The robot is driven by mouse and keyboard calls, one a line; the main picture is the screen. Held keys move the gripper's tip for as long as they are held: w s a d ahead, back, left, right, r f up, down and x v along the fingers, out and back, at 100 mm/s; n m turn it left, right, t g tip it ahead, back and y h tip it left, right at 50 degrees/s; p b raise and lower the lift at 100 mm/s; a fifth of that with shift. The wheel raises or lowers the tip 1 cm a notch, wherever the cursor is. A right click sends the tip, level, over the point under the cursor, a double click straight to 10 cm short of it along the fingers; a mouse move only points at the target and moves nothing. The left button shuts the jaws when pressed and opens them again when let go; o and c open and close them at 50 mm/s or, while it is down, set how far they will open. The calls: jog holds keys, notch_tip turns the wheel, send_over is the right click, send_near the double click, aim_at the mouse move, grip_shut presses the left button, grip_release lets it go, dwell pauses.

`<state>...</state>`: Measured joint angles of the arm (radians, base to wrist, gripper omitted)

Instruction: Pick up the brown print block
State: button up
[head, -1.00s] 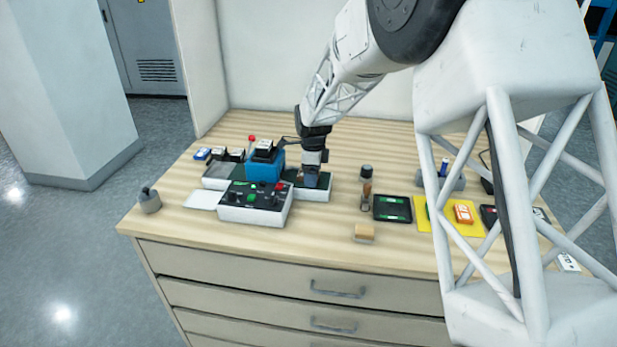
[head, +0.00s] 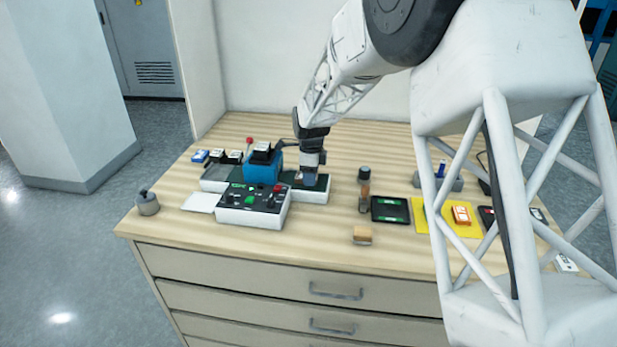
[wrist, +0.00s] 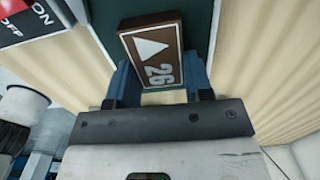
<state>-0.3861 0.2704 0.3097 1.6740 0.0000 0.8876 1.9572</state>
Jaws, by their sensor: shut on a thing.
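The brown print block (wrist: 152,48) fills the upper middle of the wrist view. Its top carries a white triangle and the number 26. My gripper (wrist: 160,78) has its blue fingers on either side of the block's near end and is shut on it. In the head view my gripper (head: 310,182) points down at the right part of the dark green bed of the press machine (head: 325,195). The block is at the bed, and I cannot tell whether it still touches it. In the head view the fingers mostly hide it.
The control box (head: 250,205) and blue press head (head: 262,168) stand just left of my gripper. Right are a dark-capped bottle (head: 364,190), a black tray (head: 391,210) and a yellow mat (head: 432,228). A wooden block (head: 362,236) lies near the front edge.

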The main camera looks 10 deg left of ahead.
jog(key=shift+r, duration=0.1)
jog(key=shift+r, duration=0.75)
notch_tip(320, 180, up, 2)
jog(key=shift+r, duration=0.1)
jog(key=s+d, duration=0.3)
jog(key=s, duration=0.4)
jog(key=s+d+r, duration=0.1)
jog(key=s+d, duration=0.2)
jog(key=s, duration=0.5)
